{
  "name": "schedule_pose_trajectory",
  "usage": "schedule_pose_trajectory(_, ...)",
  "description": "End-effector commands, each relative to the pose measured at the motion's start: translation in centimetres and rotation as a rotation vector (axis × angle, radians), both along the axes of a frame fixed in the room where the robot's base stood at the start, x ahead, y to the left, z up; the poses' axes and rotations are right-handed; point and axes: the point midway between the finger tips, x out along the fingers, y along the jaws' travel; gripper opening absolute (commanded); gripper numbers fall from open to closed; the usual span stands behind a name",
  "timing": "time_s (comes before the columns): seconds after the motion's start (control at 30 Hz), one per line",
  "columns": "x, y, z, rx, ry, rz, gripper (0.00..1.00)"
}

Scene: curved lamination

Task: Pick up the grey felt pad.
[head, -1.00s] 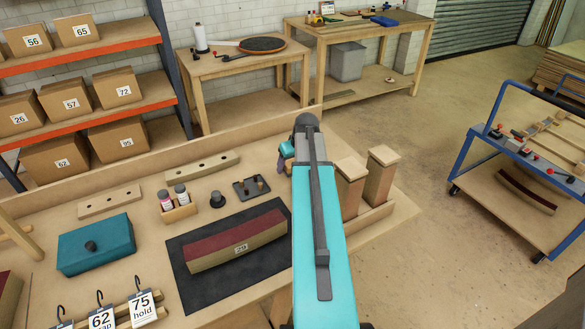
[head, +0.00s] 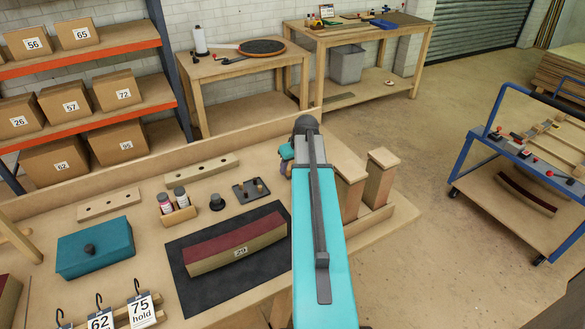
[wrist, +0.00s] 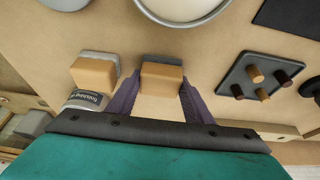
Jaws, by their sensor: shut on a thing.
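In the wrist view, my gripper (wrist: 160,92) has its two purple fingers closed on either side of a small tan block with a grey layer along its far edge. This grey layer (wrist: 162,58) fits the grey felt pad, mostly hidden behind the tan part. A similar tan block (wrist: 94,73) with a paler grey top edge stands just left, apart from the held one. In the head view, only the teal and purple side of my gripper shows beside my arm. The held pad is hidden there.
A dark tray with several pegs (wrist: 260,77) lies right of my gripper in the wrist view. A labelled jar (wrist: 86,100) is close on the left. In the head view, wooden posts (head: 380,177) stand right of my arm, and a curved lamination (head: 235,248) lies on a dark mat (head: 190,290).

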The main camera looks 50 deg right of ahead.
Motion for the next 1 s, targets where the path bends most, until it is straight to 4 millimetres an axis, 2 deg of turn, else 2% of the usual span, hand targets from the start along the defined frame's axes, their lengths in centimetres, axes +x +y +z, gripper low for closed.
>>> schedule_pose_trajectory(0.27, 0.0, 0.0, 1.8, -0.001, -0.002, 0.000, 0.23)
schedule_pose_trajectory(0.73, 0.1, 0.0, 7.5, -0.002, -0.002, 0.001, 0.23)
schedule_pose_trajectory(1.0, 0.0, 0.0, 9.5, 0.000, 0.000, 0.000, 0.23)
